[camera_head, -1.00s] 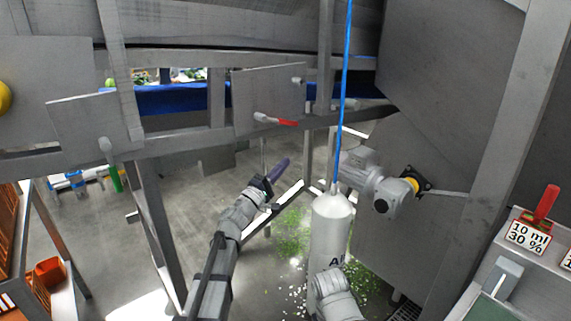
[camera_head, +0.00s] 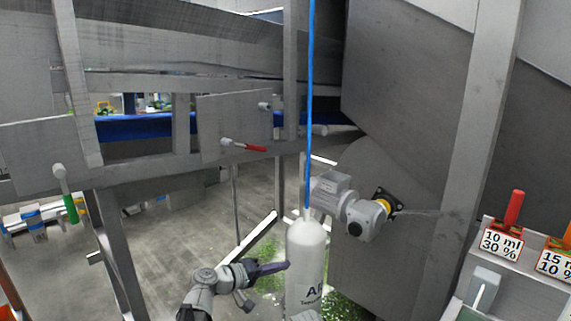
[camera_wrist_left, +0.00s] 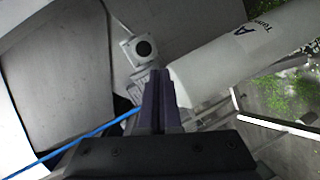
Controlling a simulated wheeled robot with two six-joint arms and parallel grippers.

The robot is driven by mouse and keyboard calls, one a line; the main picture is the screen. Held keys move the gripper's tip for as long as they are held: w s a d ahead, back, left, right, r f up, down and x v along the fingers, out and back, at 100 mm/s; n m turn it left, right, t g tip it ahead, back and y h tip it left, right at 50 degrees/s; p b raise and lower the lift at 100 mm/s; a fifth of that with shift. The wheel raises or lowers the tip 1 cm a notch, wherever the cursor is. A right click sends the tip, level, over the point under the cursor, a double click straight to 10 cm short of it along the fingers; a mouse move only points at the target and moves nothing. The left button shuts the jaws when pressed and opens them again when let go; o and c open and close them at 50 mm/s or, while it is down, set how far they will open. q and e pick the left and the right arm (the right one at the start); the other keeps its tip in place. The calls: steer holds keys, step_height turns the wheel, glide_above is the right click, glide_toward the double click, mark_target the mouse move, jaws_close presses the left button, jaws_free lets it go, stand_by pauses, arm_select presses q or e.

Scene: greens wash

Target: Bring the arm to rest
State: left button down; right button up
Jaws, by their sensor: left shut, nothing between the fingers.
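My left gripper (camera_head: 271,268) is in the lower middle of the head view, its dark purple fingers pointing right toward a white cylinder. The fingers are together and hold nothing. In the left wrist view the shut fingers (camera_wrist_left: 158,100) point up the picture, with the white cylinder (camera_wrist_left: 235,62) beyond them to the right. I cannot tell whether the fingertips touch the cylinder. My right gripper is not in view.
The upright white cylinder (camera_head: 305,262) has a blue hose (camera_head: 310,110) rising from it. A grey motor (camera_head: 345,200) sits behind it on a metal frame. A red-handled lever (camera_head: 250,148) is on the frame. Dosing signs (camera_head: 502,243) stand at right. Greens litter the floor.

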arm_select(q)
steer(key=s+a+f+m+g+y, duration=0.25)
steer(key=s+f+g+y, duration=0.2)
steer(key=s+f, duration=0.55)
steer(key=s+a+f+g+y, duration=0.3)
steer(key=s+a+f+y, duration=0.45)
steer(key=a, duration=0.35)
steer(key=s+d+r+m+g+y, duration=0.15)
steer(key=s+d+m, duration=0.25)
steer(key=s+d, duration=0.45)
step_height(320, 180, up, 30)
steer(key=w+d+p, duration=0.1)
steer(key=p, duration=2.9)
steer(key=shift+w+d, duration=0.15)
steer(key=shift+w, duration=0.2)
steer(key=shift+f+y, duration=0.15)
steer(key=shift+y, duration=0.1)
